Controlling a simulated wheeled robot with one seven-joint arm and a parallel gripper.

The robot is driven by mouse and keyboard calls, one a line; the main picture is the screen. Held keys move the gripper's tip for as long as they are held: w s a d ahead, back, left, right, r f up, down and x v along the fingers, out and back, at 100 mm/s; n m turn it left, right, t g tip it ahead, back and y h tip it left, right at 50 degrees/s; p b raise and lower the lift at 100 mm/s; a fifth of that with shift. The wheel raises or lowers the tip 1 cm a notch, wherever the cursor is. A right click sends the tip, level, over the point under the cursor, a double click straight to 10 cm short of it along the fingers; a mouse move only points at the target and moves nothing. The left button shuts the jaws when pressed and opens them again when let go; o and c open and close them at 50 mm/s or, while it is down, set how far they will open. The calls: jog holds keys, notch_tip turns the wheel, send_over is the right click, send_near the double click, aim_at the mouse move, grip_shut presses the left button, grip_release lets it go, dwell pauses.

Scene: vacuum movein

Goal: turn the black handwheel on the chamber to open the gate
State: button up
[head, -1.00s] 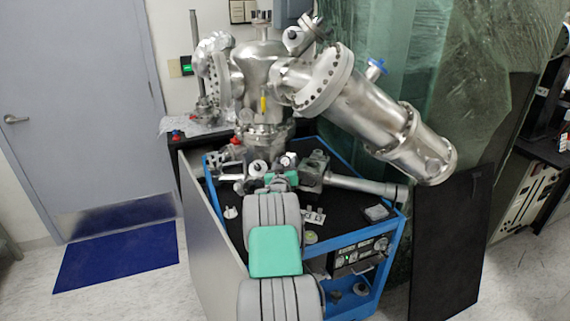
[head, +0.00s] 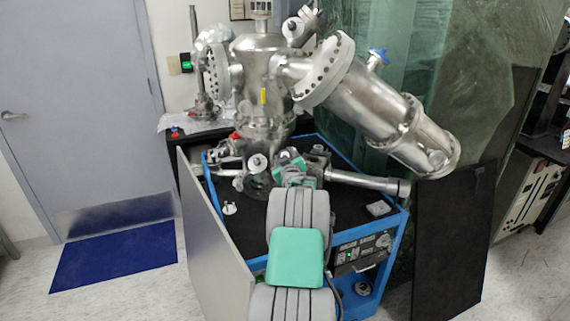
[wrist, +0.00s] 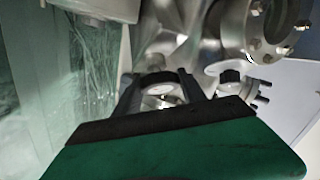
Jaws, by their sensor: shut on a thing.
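The steel chamber (head: 264,75) stands on a cart, with valves and fittings around its lower part. My gripper (head: 290,163) is at these low fittings, in front of the chamber. In the wrist view my gripper (wrist: 160,92) has its two dark fingers on either side of a small round dark-and-metal piece (wrist: 161,101), which I take to be the black handwheel. The fingers are shut on it. Most of the handwheel is hidden by the hand, and the head view does not show it clearly.
A steel pipe (head: 368,183) runs right from the fittings. A large slanted cylinder (head: 375,115) overhangs the cart's right side. A blue cart frame (head: 392,255) and a grey panel (head: 212,225) flank my arm.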

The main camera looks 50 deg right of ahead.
jog(key=shift+n+t+y+b, duration=0.4)
jog(key=shift+n+y+b, duration=0.3)
jog(key=shift+n+b, duration=0.35)
jog(key=shift+n+y, duration=0.25)
jog(key=shift+y, duration=0.05)
jog(key=shift+r+b, duration=0.15)
jog(key=shift+b, duration=0.15)
jog(key=o, duration=1.4)
jog(key=shift+w, duration=0.1)
jog(key=shift+c, duration=0.2)
jog(key=b+v, duration=0.1)
jog(key=v, duration=0.6)
jog(key=shift+s+a+b, duration=0.2)
jog(key=shift+s+b, duration=0.1)
jog(key=shift+s, duration=0.05)
